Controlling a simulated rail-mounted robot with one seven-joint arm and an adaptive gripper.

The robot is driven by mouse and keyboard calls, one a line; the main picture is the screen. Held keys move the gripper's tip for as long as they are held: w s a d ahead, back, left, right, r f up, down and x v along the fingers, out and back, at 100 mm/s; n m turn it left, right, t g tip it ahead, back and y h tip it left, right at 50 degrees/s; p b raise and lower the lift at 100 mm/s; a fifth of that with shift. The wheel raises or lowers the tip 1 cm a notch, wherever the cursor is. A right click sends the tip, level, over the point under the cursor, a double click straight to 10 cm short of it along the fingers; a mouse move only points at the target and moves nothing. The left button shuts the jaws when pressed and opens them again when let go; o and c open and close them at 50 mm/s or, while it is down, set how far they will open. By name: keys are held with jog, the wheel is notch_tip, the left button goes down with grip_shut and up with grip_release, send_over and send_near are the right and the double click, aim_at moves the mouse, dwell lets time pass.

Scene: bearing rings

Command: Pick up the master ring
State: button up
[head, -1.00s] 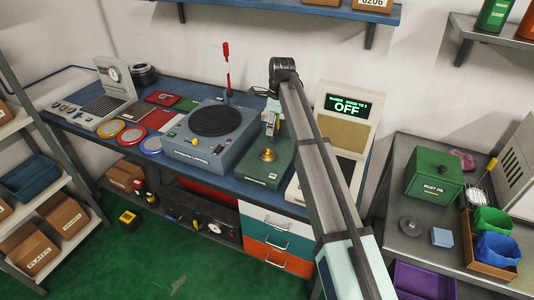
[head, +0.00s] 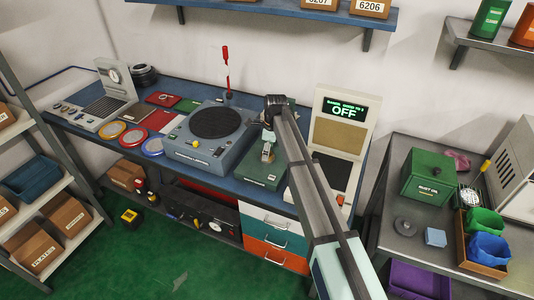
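My gripper (head: 267,154) points down over the green bench device (head: 262,174), in the middle right of the blue bench. It is small and partly covered by my own arm, so I cannot see whether its fingers are open or shut. The brass round piece on that device, which may be the master ring, is now hidden behind the gripper. I cannot tell whether the gripper touches it. No ring that I can name for sure as the master ring shows.
Left of the gripper is a grey lapping machine (head: 208,136) with a dark disc. On the right is a display unit (head: 337,133) reading OFF. Orange, red and blue round trays (head: 131,136) lie farther left. A side table (head: 395,255) carries a green box (head: 430,176).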

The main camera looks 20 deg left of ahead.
jog(key=shift+a+f, duration=0.1)
jog(key=shift+f, duration=0.4)
jog(key=c, duration=1.5)
jog(key=shift+r, duration=0.1)
